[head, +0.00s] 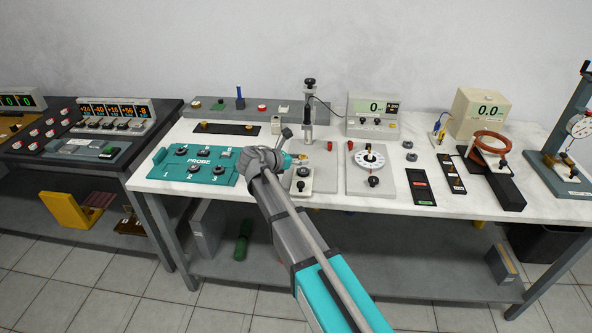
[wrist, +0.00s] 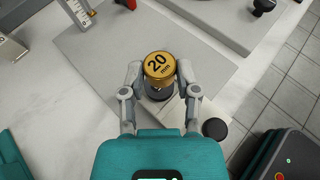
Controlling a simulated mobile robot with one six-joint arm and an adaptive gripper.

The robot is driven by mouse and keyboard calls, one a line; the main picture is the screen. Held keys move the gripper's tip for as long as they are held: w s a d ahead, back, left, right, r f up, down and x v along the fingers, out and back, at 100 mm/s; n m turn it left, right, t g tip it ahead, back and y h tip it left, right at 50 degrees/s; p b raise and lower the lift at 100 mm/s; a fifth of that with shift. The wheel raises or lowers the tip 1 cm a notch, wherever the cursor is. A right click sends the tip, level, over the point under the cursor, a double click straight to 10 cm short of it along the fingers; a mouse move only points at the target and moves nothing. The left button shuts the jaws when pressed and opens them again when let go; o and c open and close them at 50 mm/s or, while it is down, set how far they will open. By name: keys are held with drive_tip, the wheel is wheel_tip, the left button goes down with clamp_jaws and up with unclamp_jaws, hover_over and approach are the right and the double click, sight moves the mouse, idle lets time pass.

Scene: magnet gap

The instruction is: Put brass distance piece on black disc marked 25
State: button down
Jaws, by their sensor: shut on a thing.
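The brass distance piece (wrist: 159,66), a short gold cylinder with "20 mm" on its top, sits between my fingertips in the wrist view. My gripper (wrist: 155,80) is shut on it from both sides. A dark grey round part (wrist: 158,95) shows just below the brass piece; I cannot tell whether they touch. In the head view my gripper (head: 292,160) is over the grey base of the upright stand, and the brass piece is too small there to read. I cannot make out a black disc marked 25 in either view.
The upright stand (head: 309,110) rises close behind my gripper. A pale block with a black knob (head: 303,186) is in front. A teal PROBE board (head: 197,165) lies left, and a plate with a white dial (head: 370,158) lies right. A display box (head: 373,116) stands behind.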

sight(300, 172)
drive_tip(key=shift+w+f+b, duration=0.45)
drive_tip(key=shift+f+b, duration=0.2)
drive_tip(key=shift+b, duration=0.05)
drive_tip(key=shift+f+b, duration=1.3)
drive_tip(key=shift+f, duration=0.05)
drive_tip(key=shift+d+f, duration=0.1)
drive_tip(key=shift+f, duration=0.05)
drive_tip(key=shift+c, duration=1.7)
unclamp_jaws()
drive_tip(key=shift+r, duration=0.25)
